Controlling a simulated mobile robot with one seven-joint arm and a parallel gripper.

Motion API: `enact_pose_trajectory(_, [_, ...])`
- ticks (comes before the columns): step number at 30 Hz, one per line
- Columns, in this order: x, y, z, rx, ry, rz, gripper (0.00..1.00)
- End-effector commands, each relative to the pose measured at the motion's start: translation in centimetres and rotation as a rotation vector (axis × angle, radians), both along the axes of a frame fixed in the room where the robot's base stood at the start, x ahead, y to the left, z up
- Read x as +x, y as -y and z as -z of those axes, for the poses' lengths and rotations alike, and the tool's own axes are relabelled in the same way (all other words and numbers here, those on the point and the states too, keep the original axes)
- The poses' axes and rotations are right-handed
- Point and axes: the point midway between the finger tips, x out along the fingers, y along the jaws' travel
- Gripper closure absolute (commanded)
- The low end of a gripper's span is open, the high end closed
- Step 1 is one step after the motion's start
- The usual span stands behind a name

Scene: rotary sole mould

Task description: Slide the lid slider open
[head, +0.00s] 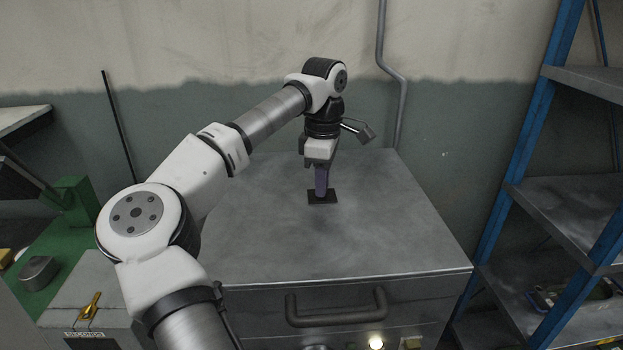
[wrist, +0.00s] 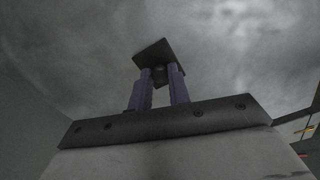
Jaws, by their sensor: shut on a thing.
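The lid slider is a small dark square plate (head: 329,197) on top of the grey metal cabinet (head: 260,250), toward the middle of its top. In the wrist view the dark plate (wrist: 153,52) shows just beyond my fingertips, with a small dark knob (wrist: 159,75) on it. My gripper (head: 321,192) points down at the plate with its purple fingers. In the wrist view the two fingers (wrist: 160,78) stand on either side of the knob, shut on it. The fingers hide most of the knob in the head view.
The cabinet has a dark handle (head: 336,308) and a lit lamp (head: 376,342) on its front. A blue-framed shelf rack (head: 500,215) stands to the right. A green bench (head: 60,255) and a grey box with a yellow clip (head: 90,306) are at left. A pipe (head: 380,40) runs down the wall behind.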

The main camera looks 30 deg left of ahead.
Motion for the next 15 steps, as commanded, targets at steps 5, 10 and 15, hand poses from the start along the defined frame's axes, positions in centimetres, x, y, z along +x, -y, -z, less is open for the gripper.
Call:
enact_pose_trajectory(5, [1.17, 1.57, -0.11, 0.001, 0.002, 0.001, 1.0])
enact_pose_trajectory(10, [1.12, 1.51, -0.1, 0.001, 0.002, 0.0, 1.0])
enact_pose_trajectory(15, [1.11, 1.48, -0.09, 0.001, 0.002, 0.0, 0.65])
